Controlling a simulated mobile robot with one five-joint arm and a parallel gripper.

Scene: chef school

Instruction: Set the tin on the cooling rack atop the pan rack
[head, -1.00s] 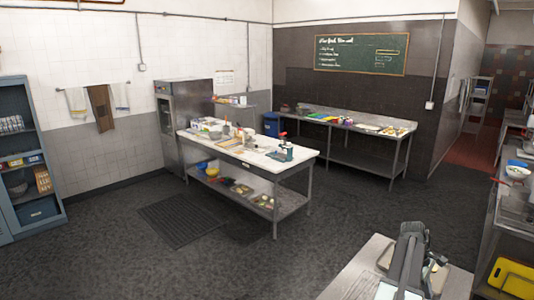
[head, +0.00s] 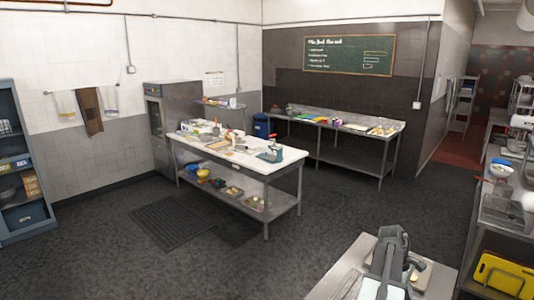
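I cannot make out a tin or a cooling rack for certain in the head view. A tall open metal rack (head: 465,100) stands far back at the right, by the red-floored passage. It may be the pan rack, but its top is too small to read. My grey arm rises at the bottom of the view, over the near metal table (head: 340,270). My gripper (head: 392,240) seems to be at its upper end. Its fingers are not clear, and I see nothing held in it.
A white-topped work table (head: 285,167) with a crowded top and lower shelf stands in the middle. Another counter (head: 345,125) lines the back wall. A metal counter (head: 515,215) with bowls runs along the right. Dark floor is free around the middle table.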

